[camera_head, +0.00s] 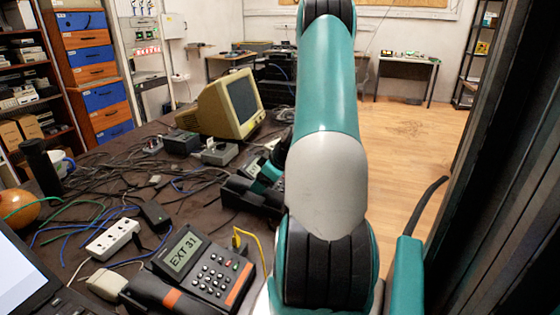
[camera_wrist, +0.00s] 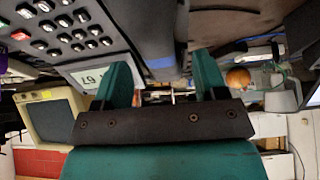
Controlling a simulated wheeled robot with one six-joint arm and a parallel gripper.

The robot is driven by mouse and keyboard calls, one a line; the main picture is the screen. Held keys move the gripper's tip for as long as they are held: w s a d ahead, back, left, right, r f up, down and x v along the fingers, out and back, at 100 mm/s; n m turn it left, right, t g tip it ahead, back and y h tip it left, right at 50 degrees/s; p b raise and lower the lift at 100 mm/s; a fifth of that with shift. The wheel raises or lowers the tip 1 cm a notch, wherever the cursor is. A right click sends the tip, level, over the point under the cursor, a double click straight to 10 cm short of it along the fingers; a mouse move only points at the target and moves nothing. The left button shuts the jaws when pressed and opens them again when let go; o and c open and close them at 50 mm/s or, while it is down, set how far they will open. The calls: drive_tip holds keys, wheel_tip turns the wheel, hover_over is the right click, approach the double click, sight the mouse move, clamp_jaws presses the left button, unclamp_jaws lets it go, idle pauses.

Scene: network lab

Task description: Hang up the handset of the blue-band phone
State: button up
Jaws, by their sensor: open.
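The phone with a blue band shows large in the wrist view, with its grey keypad (camera_wrist: 70,28) at upper left and its display (camera_wrist: 95,77) below. A dark handset (camera_wrist: 150,25) with a blue band (camera_wrist: 163,69) runs down beside the keypad. My gripper (camera_wrist: 162,64) is open, its teal fingers on either side of the handset's lower part; I cannot tell whether they touch it. In the head view this phone (camera_head: 255,166) is partly hidden behind my arm, with a teal finger beside its display. Whether the handset sits fully in its cradle is unclear.
A phone with an orange band, reading EXT 31 (camera_head: 200,265), stands at the table's near side. A white power strip (camera_head: 112,238), loose cables, small grey boxes (camera_head: 220,153) and a beige monitor (camera_head: 222,105) crowd the table. A laptop (camera_head: 25,280) is at lower left.

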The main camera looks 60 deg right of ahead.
drive_tip(key=v, duration=1.3)
drive_tip(key=shift+s+r, duration=0.2)
drive_tip(key=shift+r, duration=0.05)
drive_tip(key=w+a+r+n+g+y+p, duration=0.1)
drive_tip(key=w+a+r, duration=0.25)
drive_tip(key=a, duration=0.65)
drive_tip(key=w+a+r+n+g+y+p, duration=0.15)
drive_tip(key=w+a, duration=0.25)
drive_tip(key=a, duration=0.5)
drive_tip(key=w+a+r+n+g+y, duration=0.1)
drive_tip(key=w+a+r, duration=0.3)
drive_tip(key=a, duration=0.6)
drive_tip(key=s+a+r+n+g+p, duration=0.1)
drive_tip(key=s+a+r, duration=0.1)
drive_tip(key=s+a, duration=0.5)
drive_tip(key=s+a+r+n+g+p, duration=0.1)
drive_tip(key=s+a, duration=0.5)
drive_tip(key=a, duration=0.7)
drive_tip(key=shift+s+r+n+g+p, duration=0.4)
drive_tip(key=shift+r+g, duration=0.15)
drive_tip(key=shift+g, duration=0.1)
